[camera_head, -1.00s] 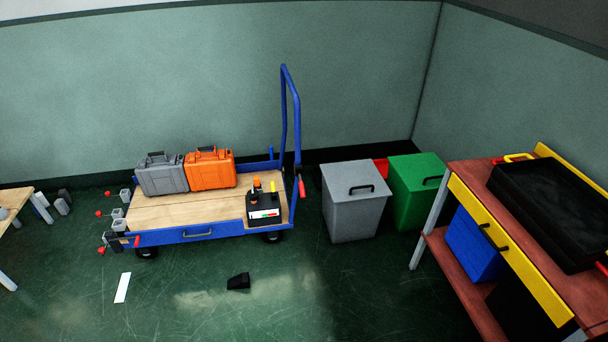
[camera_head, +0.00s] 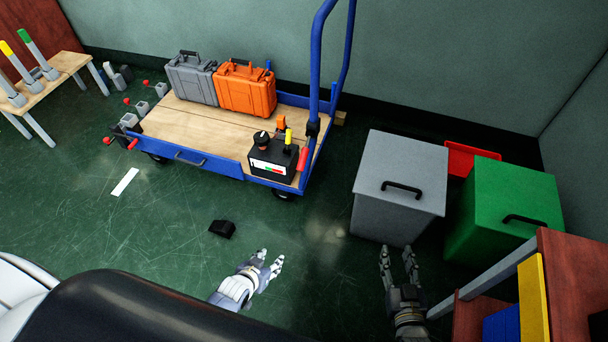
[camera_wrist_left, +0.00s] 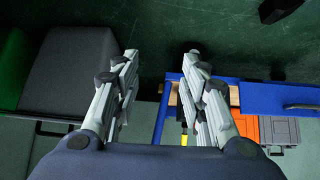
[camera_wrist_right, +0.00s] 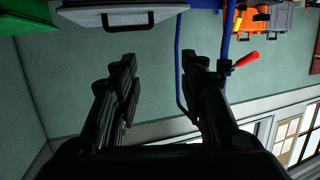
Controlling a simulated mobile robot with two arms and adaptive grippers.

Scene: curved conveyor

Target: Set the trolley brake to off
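The trolley (camera_head: 190,135) has a blue frame, a wooden deck and a tall blue push handle (camera_head: 317,60) at its right end. A lever with a red grip (camera_head: 303,159) sits low on the handle post, slanting down; I cannot tell which setting it marks. The red grip also shows in the right wrist view (camera_wrist_right: 247,58). Another red grip (camera_head: 132,144) is at the trolley's left end. My left gripper (camera_head: 270,262) is open and empty, in front of the trolley. My right gripper (camera_head: 398,254) is open and empty, in front of the grey bin. Both are apart from the trolley.
On the deck are a grey case (camera_head: 192,80), an orange case (camera_head: 245,90) and a black box (camera_head: 272,158) with knobs. A grey bin (camera_head: 400,185) and green bin (camera_head: 510,205) stand right of the trolley. A black wedge (camera_head: 222,228) lies on otherwise fairly clear floor.

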